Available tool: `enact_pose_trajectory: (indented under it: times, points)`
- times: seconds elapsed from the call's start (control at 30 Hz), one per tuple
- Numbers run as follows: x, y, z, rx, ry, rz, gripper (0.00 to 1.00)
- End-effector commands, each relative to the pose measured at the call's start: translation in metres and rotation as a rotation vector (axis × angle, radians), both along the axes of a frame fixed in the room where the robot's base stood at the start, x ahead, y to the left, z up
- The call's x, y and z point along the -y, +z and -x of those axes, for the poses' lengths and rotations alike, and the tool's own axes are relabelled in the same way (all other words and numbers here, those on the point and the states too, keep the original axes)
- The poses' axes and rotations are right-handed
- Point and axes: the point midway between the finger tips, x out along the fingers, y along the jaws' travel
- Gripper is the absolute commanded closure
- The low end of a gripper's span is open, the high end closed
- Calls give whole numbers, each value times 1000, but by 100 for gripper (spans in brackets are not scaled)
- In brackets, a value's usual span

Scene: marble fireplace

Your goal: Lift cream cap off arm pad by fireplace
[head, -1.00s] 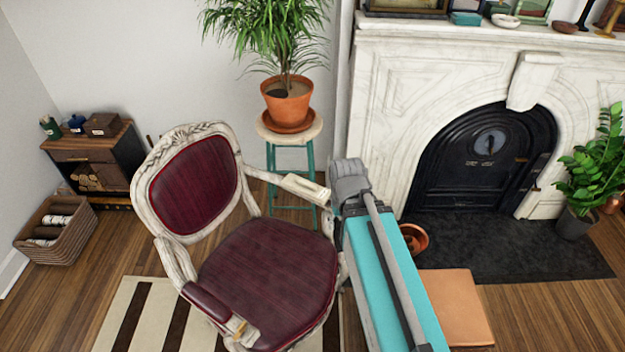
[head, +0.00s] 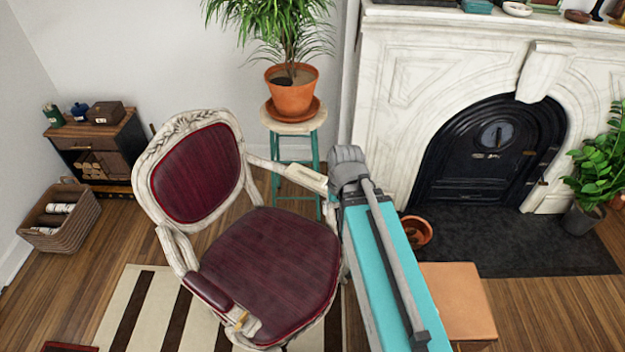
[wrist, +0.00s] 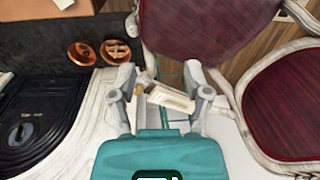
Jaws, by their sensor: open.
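The carved chair (head: 270,255) has dark red upholstery and stands left of the fireplace (head: 395,110). On its arm nearest the fireplace, a pale cream cap (head: 307,178) covers the pad; its right end is beside my arm. In the wrist view the cream cap (wrist: 170,98) appears in the gap between the fingers of my gripper (wrist: 161,75). My gripper is open and the fingers are spread to either side of the cap. I cannot tell its height above the cap or whether it touches. In the head view my arm hides the fingers.
A teal-legged stool (head: 300,124) with a potted plant (head: 292,92) stands behind the chair arm. A terracotta dish (head: 416,232) sits on the dark hearth (head: 510,240). The other chair arm (head: 208,290) has a red pad. A tan box-like piece (head: 458,300) lies right of my arm.

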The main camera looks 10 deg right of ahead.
Motion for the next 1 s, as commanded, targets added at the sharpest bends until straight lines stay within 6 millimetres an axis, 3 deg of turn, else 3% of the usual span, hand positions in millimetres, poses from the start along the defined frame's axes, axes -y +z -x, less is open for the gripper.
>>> enact_pose_trajectory:
  times: [0.03,0.4,0.7,1.0]
  points:
    - [0,-12,-8,6,-42,-24,37]
    - [-3,-63,-69,24,-506,-299,37]
    - [4,-94,-122,-29,-911,-562,37]
    - [25,-118,-175,-157,-1300,-841,37]
